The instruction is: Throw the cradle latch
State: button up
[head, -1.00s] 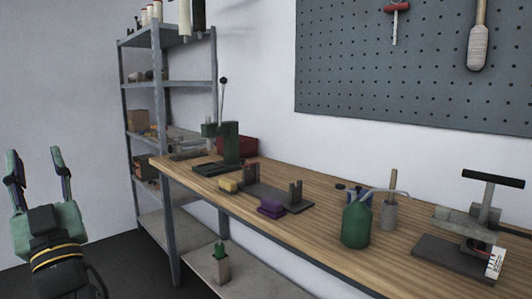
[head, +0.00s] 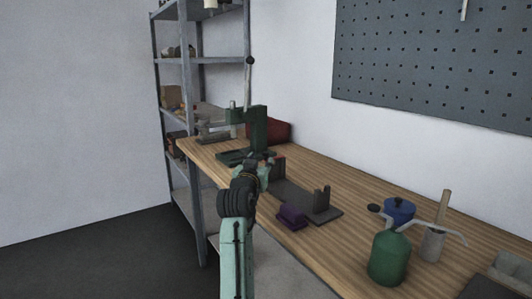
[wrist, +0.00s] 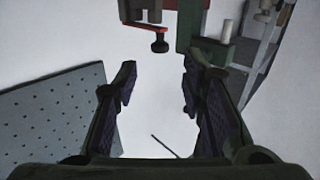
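The dark grey cradle (head: 323,212) lies on the bench, with an upright at its right end. Its left end is partly hidden behind my gripper (head: 266,164). In the wrist view a red bar with a black knob (wrist: 159,46) shows at the top centre, by a dark grey block (wrist: 140,12). This may be the latch, but I cannot be sure. My gripper (wrist: 158,82) is open and empty, its fingers spread below the knob and apart from it. In the head view my arm hides the fingertips.
A purple block (head: 291,217) sits at the cradle's front. A green press (head: 259,128) stands behind my gripper, with a red bin (head: 288,132) beyond. A green bottle (head: 389,258), blue pot (head: 399,210) and grey cup (head: 433,245) stand to the right. Shelving (head: 205,61) is at the back left.

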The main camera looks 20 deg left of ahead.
aim_at(265, 154)
jog(key=w, duration=0.2)
jog(key=w+p, duration=0.1)
jog(key=w, duration=0.3)
jog(key=shift+w+a, duration=0.1)
jog(key=shift+a, duration=0.25)
grip_shut()
dwell(0.5)
